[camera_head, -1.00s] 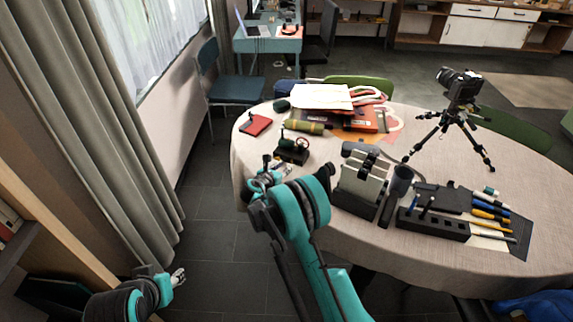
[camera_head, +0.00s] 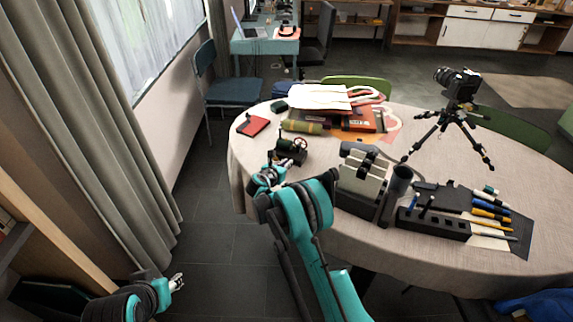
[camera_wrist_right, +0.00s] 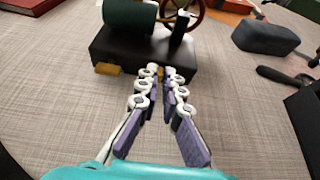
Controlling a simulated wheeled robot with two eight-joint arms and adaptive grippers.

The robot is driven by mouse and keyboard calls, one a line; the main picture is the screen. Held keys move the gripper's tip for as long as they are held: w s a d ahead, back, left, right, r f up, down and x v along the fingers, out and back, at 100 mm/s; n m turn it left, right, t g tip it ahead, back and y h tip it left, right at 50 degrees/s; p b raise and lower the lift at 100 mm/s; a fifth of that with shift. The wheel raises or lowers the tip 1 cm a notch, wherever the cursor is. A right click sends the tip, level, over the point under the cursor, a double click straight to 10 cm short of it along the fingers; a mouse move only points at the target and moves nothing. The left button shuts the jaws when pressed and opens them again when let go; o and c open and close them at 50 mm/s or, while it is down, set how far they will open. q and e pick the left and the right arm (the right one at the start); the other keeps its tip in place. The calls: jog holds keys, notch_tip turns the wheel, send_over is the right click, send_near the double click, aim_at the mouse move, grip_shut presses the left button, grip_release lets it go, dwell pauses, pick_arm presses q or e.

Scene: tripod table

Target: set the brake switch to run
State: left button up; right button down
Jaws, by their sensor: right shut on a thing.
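A small model engine (camera_head: 291,151) stands on the near left part of the table. In the right wrist view it has a green cylinder (camera_wrist_right: 130,15), a red wheel (camera_wrist_right: 186,12) and a black base (camera_wrist_right: 140,52). My right gripper (camera_wrist_right: 164,73) is at the near face of that base, with its fingertips close together, shut on a small part there. The fingertips hide that part, so I cannot tell the brake switch's position. In the head view the right gripper (camera_head: 284,164) is just in front of the engine. My left gripper (camera_head: 177,282) is low at the left, away from the table; its finger opening is too small to judge.
A grey case (camera_head: 361,178), a dark cup (camera_head: 400,181) and a black pen holder (camera_head: 432,224) stand right of the engine. A green roll (camera_head: 304,127) and a red notebook (camera_head: 253,124) lie behind it. A camera on a tripod (camera_head: 457,88) stands farther right.

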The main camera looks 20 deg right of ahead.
aim_at(297, 163)
jog(key=shift+s+d, duration=1)
jog(key=shift+d, duration=0.2)
jog(key=c, duration=1.7)
grip_release()
jog(key=v, duration=1.2)
